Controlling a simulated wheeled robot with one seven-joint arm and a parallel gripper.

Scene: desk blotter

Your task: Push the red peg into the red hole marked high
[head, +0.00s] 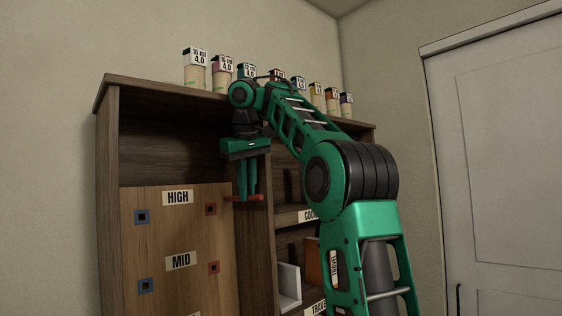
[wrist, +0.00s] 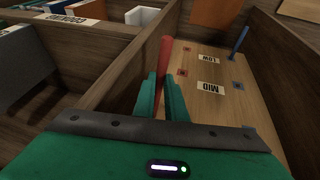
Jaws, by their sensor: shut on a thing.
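My gripper (head: 247,197) is shut on the red peg (head: 258,197), which lies roughly level across the fingertips in the head view. In the wrist view the peg (wrist: 165,60) sticks out beyond the green fingers (wrist: 163,98). The wooden board (head: 178,230) carries the label HIGH (head: 178,197). The red hole marked high (head: 211,209) is at the board's upper right, just left of and slightly below the peg in the head view. The peg appears apart from the hole, but its exact distance from the board is unclear. The high red hole is not visible in the wrist view.
The board also has a MID label (head: 181,261), a red mid hole (head: 213,268) and blue holes at left. A blue peg (wrist: 240,42) stands near LOW in the wrist view. A wooden divider (head: 256,235) lies right of the board; bottles (head: 195,72) line the shelf top.

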